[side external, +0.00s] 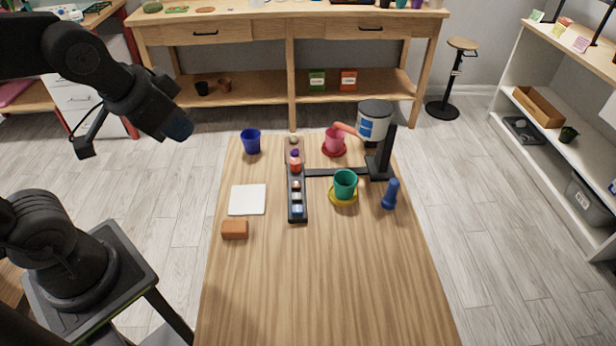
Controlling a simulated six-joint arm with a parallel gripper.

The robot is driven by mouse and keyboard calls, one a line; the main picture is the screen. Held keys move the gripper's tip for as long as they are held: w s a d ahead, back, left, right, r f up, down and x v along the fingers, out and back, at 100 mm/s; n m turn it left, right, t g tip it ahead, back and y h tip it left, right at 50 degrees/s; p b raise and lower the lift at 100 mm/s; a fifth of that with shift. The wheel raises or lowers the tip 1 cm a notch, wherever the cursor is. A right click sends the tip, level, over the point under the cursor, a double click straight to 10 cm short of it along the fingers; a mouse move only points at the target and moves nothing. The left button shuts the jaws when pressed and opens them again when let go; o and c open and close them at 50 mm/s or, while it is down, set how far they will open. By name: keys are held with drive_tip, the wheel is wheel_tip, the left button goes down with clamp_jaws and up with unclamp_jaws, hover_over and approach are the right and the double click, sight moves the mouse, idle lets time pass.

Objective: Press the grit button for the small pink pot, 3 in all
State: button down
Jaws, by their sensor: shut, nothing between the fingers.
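The small pink pot (333,142) stands on a red saucer (326,152) at the back of the table. An orange spout (346,129) from a white and blue canister (374,127) reaches toward its rim. A dark strip (290,209) with several small coloured pieces, perhaps the buttons, runs front to back left of the pot. Labels are too small to read, so I cannot tell which is the grit button. My gripper (179,126) is shut and empty, raised left of the table and apart from the strip. Grit inside the pot cannot be made out.
A teal pot (345,182) stands on a yellow saucer (343,202), near a blue bottle-like object (390,194). A blue pot (251,142), white square (247,200) and orange-brown block (235,230) lie left of the strip. The table's front half (325,290) is clear.

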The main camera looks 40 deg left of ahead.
drive_tip(key=w+f+m+t, duration=0.1)
drive_tip(key=w+f+m, duration=0.4)
drive_tip(key=w, duration=0.7)
drive_tip(key=m+t+h, duration=0.2)
drive_tip(key=m, duration=0.3)
hover_over(297, 198)
wheel_tip(297, 198, down, 12)
drive_tip(key=shift+f, duration=0.2)
drive_tip(key=shift+f, duration=4.4)
drive_tip(key=shift+f, duration=0.1)
drive_tip(key=shift+f, duration=0.3)
